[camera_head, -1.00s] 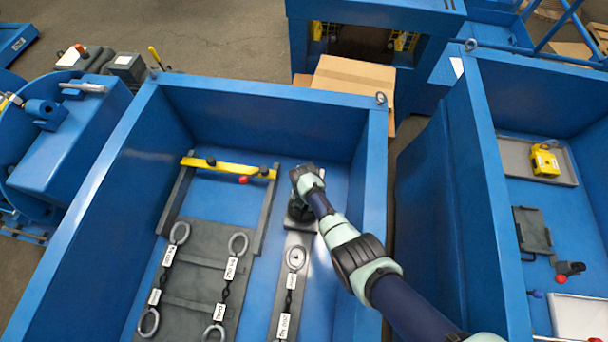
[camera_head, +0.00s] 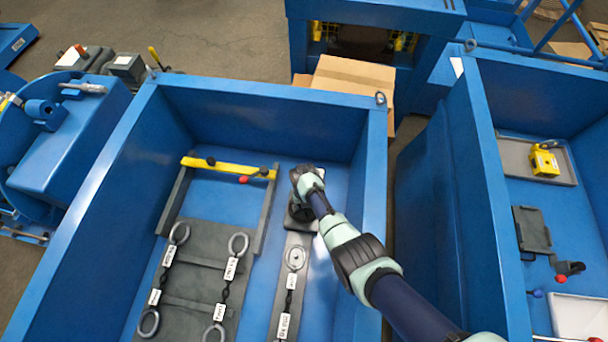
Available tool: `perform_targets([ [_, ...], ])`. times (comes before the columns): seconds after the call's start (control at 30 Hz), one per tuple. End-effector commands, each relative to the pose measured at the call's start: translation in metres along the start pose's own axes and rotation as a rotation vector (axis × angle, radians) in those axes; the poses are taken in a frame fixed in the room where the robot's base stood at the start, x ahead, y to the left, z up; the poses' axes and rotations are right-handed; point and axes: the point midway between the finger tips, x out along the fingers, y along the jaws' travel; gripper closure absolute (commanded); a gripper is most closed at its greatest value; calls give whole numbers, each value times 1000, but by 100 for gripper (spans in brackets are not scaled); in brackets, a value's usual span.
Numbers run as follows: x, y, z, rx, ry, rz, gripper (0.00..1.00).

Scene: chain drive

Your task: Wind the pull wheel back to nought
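My gripper (camera_head: 301,206) reaches down into the middle blue bin, at the far end of a grey strip. It is over a dark grey base there, and the arm's end covers most of what stands on it. I cannot make out the pull wheel or any scale on it; it may be hidden under my gripper. The fingers are too small and covered to tell open from shut. A chain with ring ends and white tags (camera_head: 289,290) lies on the grey strip just nearer than my gripper.
Two more tagged chains (camera_head: 230,270) (camera_head: 168,270) lie on a grey plate to the left. A yellow bar (camera_head: 228,167) with a red knob (camera_head: 244,180) spans the rails behind them. Blue bin walls (camera_head: 375,170) stand close on the right. A second bin at right holds a yellow block (camera_head: 544,161).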

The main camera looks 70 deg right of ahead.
Motion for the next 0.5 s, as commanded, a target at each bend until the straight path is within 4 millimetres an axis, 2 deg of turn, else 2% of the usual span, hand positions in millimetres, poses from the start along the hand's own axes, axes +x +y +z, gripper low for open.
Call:
perform_targets([
  [0.4, 0, 0, 0, -6, 0, 0, 93],
  [0.43, 0, 0, 0, -6, 0, 0, 55],
  [0.5, 0, 0, 0, -6, 0, 0, 43],
])
